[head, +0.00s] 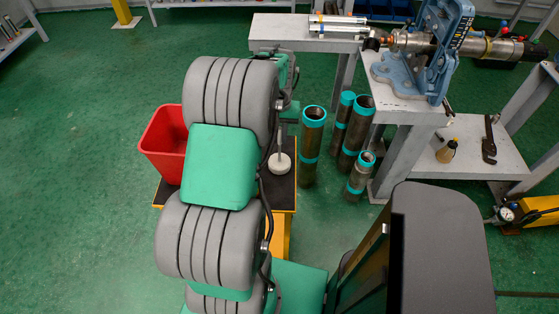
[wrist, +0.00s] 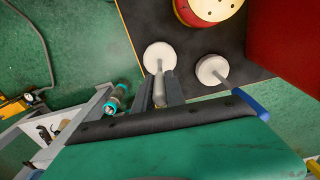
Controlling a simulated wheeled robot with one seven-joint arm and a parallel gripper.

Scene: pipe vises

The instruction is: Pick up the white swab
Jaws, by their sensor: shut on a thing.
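A white swab with a round disc head (wrist: 159,57) is between the fingers of my gripper (wrist: 160,90) in the wrist view. The fingers are shut on its grey stem, and the disc sticks out past the fingertips over the black tabletop. I cannot tell whether the disc touches the top. A second white swab (wrist: 212,69) is apart from the fingers on the right, its stem pointing to the lower right. In the head view a white swab disc (head: 279,163) shows right of my arm, below the gripper, with its stem upward. My arm hides most of the gripper and the other swab.
A red bin (head: 164,141) is at the black-topped stand's (head: 284,195) left. A round red and cream container (wrist: 210,8) lies beyond the swabs. Several teal-banded pipes (head: 312,145) stand right of the stand, beside the grey bench (head: 400,112) with a blue vise (head: 424,60). Floor at left is clear.

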